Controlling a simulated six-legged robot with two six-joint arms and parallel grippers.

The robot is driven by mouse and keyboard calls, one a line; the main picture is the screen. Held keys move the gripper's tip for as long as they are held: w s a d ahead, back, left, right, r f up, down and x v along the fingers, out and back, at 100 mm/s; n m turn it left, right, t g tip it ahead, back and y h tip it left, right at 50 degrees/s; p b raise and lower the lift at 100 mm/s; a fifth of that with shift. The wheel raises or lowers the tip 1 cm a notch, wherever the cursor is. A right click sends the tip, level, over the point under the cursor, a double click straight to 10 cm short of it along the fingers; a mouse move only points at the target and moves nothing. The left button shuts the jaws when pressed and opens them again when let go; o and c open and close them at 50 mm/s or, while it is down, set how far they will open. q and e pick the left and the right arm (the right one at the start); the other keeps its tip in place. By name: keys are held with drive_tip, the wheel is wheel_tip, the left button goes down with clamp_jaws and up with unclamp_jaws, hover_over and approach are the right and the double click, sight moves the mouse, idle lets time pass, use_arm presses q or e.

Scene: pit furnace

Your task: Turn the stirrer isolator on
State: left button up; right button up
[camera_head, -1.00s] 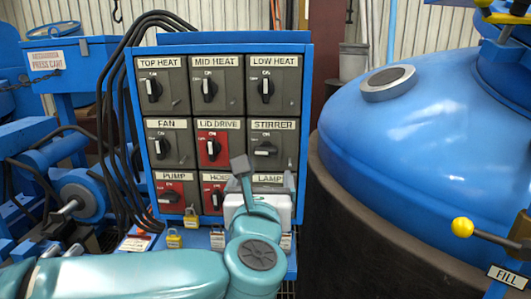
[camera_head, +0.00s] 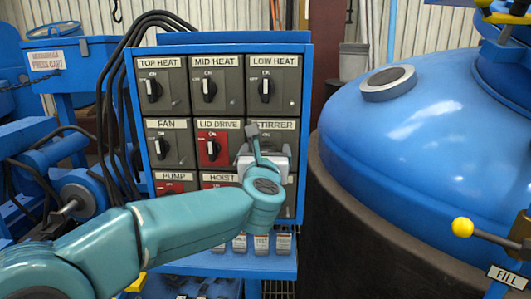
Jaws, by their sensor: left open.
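The stirrer isolator (camera_head: 287,136) is a grey box with a white STIRRER label, in the right column and middle row of the blue panel. Its rotary handle is now mostly or wholly hidden behind my left gripper, so its present setting cannot be read. My left gripper (camera_head: 259,142) is open in front of the lower left part of this box. One dark finger shows upright, and the pale gripper body sits just below. I cannot tell whether the fingers touch the handle. My right gripper is out of view.
The red LID DRIVE switch (camera_head: 212,150) is close on the left, and the LOW HEAT switch (camera_head: 266,86) is above. My left arm covers much of the bottom row. A large blue vessel (camera_head: 430,130) stands on the right, and black cables (camera_head: 115,110) hang left of the panel.

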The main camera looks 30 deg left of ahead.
use_arm(q)
drive_tip(key=c, duration=1.1)
drive_tip(key=shift+o, duration=0.2)
drive_tip(key=shift+m, duration=0.3)
drive_tip(key=shift+w+d+f+m+p, duration=0.15)
drive_tip(key=shift+m+p, duration=1.15)
drive_tip(key=shift+m, duration=3)
drive_tip(key=shift+s+f+m+p, duration=0.1)
drive_tip(key=shift+m+p, duration=1.15)
drive_tip(key=shift+m, duration=3.05)
drive_tip(key=o, duration=1.1)
drive_tip(key=shift+c, duration=0.2)
